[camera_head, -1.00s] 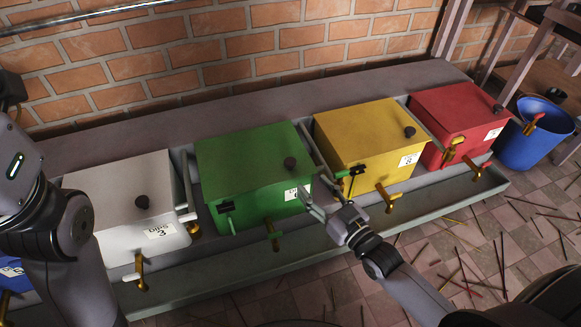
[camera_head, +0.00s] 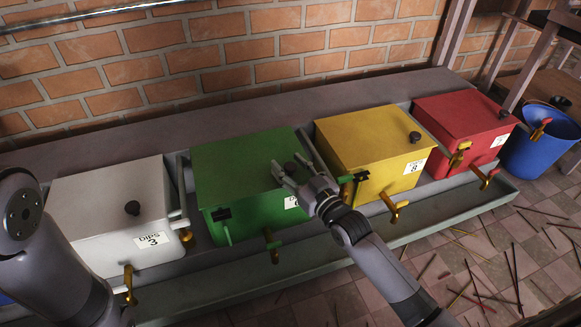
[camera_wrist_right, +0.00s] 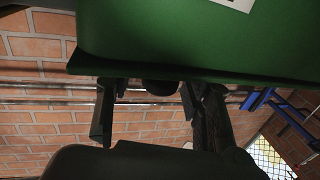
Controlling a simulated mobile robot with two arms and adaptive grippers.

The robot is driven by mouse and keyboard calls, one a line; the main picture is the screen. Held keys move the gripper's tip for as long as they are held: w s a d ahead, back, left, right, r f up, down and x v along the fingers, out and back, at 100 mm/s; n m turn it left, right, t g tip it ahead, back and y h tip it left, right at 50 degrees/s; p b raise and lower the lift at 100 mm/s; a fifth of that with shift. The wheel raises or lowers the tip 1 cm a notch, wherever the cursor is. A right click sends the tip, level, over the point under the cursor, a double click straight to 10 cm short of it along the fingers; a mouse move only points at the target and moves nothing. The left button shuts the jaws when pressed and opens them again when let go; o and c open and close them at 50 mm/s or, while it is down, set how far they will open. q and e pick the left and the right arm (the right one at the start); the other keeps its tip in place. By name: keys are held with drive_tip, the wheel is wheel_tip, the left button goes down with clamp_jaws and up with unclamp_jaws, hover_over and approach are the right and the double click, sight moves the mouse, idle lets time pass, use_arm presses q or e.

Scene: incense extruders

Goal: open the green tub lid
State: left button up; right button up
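The green tub (camera_head: 240,195) stands between the white and yellow tubs. Its green lid (camera_head: 235,158) lies flat and closed, with a dark knob (camera_head: 291,168) near the front right corner. My right gripper (camera_head: 287,169) is over that corner, fingers apart, with the knob close to its fingertips. In the right wrist view the knob (camera_wrist_right: 161,87) shows between the two spread fingers (camera_wrist_right: 148,97), below the lid's edge; I cannot tell whether either finger touches it. My left arm is at the left edge, and its gripper is out of view.
A white tub (camera_head: 90,228), a yellow tub (camera_head: 350,170) and a red tub (camera_head: 470,125) share the grey trough (camera_head: 330,262). Brass taps stick out in front. A blue bucket (camera_head: 525,155) is at the right. Incense sticks litter the tiled floor.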

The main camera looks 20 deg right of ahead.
clamp_jaws()
idle(0.4)
